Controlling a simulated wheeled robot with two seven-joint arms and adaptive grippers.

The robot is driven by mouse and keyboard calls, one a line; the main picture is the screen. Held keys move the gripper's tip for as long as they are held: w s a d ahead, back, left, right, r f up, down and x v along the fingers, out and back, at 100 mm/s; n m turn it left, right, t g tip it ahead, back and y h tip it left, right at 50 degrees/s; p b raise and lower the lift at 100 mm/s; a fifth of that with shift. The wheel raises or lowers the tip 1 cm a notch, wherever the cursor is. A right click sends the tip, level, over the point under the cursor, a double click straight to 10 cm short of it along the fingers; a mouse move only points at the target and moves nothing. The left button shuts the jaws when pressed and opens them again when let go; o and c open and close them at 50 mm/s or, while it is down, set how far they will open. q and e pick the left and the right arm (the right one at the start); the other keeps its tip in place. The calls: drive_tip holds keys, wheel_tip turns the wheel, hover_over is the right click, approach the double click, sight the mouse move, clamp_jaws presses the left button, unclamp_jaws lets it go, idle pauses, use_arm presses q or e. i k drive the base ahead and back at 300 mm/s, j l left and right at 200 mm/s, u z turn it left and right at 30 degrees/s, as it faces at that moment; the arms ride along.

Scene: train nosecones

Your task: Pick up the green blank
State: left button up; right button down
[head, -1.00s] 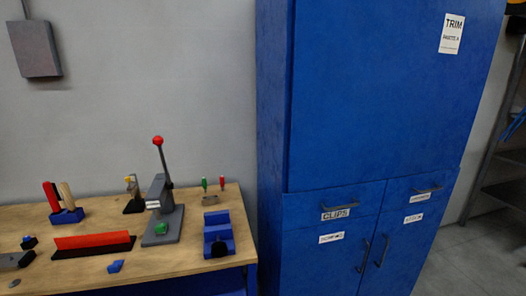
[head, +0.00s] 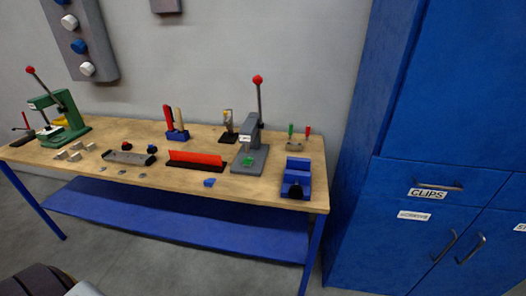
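A small green piece (head: 249,161), which looks like the green blank, lies on the base of a grey lever press (head: 250,148) with a red knob. The press stands toward the right end of the wooden workbench (head: 150,178).
A blue vise (head: 296,178) stands right of the press, near the bench's right end. A red bar in a black holder (head: 196,160) lies left of it. A green press (head: 60,115) stands at the far left. A blue cabinet (head: 455,120) is on the right. Grey floor is open in front.

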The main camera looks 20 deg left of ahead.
sight(247, 160)
drive_tip(key=k+j, duration=0.1)
drive_tip(key=j, duration=0.3)
drive_tip(key=k+j+z, duration=0.15)
drive_tip(key=j, duration=0.65)
drive_tip(key=k+j+z, duration=0.1)
drive_tip(key=j, duration=0.25)
drive_tip(key=k+j, duration=0.2)
drive_tip(key=j, duration=0.2)
drive_tip(key=k+j+z, duration=0.15)
drive_tip(key=j, duration=0.2)
drive_tip(key=k+j, duration=0.1)
drive_tip(key=j, duration=0.25)
